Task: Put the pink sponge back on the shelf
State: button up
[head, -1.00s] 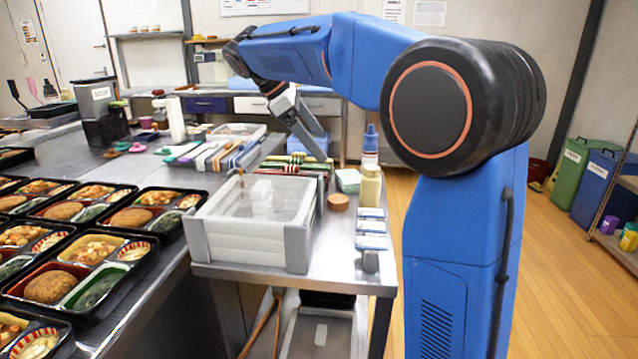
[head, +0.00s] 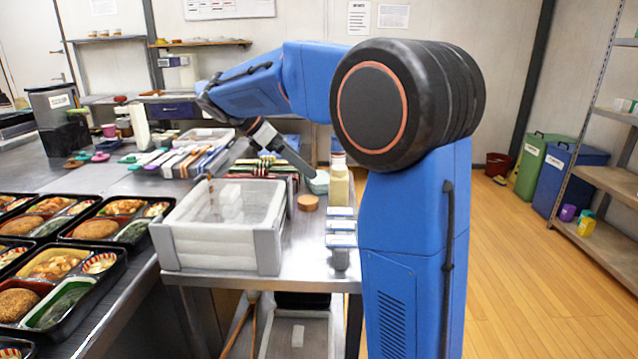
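I cannot make out a pink sponge in the head view. My gripper (head: 265,162) hangs over the far part of the steel side table, behind the white bin. Its two grey fingers look spread apart, and I see nothing between them. Wall shelves (head: 200,43) also hang at the back, and the frames do not show which shelf is the sponge's.
A white bin (head: 178,246) sits on the side table, near a bottle (head: 339,187) and a round brown lid (head: 308,202). Bento trays (head: 75,262) fill the left counter. Green (head: 540,165) and blue (head: 580,180) bins stand at the back right.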

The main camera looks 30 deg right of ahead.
aim_at(318, 177)
jog(key=shift+x, duration=3.3)
jog(key=shift+w, duration=0.1)
jog(key=c, duration=1.2)
notch_tip(318, 177, up, 18)
